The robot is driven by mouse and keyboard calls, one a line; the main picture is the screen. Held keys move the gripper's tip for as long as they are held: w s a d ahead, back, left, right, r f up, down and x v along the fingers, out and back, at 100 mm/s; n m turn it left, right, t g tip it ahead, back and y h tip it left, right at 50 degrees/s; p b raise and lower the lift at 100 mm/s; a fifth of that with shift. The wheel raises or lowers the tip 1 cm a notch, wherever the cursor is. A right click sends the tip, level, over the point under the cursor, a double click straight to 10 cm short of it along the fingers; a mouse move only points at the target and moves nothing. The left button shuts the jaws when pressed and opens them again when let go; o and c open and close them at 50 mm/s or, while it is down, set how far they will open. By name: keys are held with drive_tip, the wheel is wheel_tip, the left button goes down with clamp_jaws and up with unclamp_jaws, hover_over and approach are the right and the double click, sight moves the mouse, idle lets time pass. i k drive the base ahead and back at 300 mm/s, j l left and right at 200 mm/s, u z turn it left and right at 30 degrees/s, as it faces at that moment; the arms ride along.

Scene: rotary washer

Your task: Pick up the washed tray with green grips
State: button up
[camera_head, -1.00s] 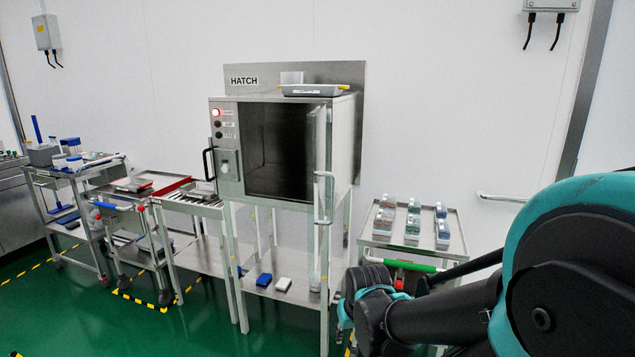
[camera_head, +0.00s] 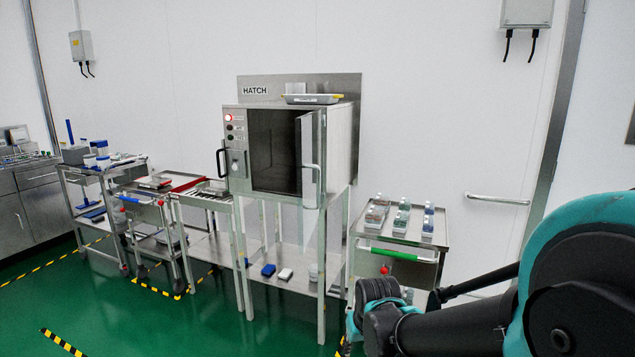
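I cannot make out a tray with green grips. A shallow grey tray (camera_head: 313,99) lies on top of the steel hatch cabinet (camera_head: 338,145); its end grips look yellow. The cabinet's door (camera_head: 309,150) stands open, and the chamber (camera_head: 274,150) is dark, with no tray visible inside. A green bar (camera_head: 394,254) runs along the front of the right trolley, below its top. My arm crosses the lower right, folded, with its joint in front of that trolley. My gripper is not visible.
The right trolley (camera_head: 432,238) carries several small containers with coloured contents. Trolleys (camera_head: 70,172) and a slatted stand (camera_head: 222,205) line the wall left of the cabinet. Green floor (camera_head: 130,325) in front is open, with yellow-black tape.

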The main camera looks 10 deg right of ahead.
sight(217, 189)
drive_tip(key=i+j+u, duration=0.1)
drive_tip(key=u, duration=0.3)
drive_tip(key=i+u, duration=0.55)
drive_tip(key=i, duration=0.35)
drive_tip(key=i+l+u, duration=0.15)
drive_tip(key=i, duration=0.4)
drive_tip(key=i+l+u, duration=0.15)
drive_tip(key=i, duration=0.35)
drive_tip(key=i+l, duration=0.2)
drive_tip(key=i, duration=0.35)
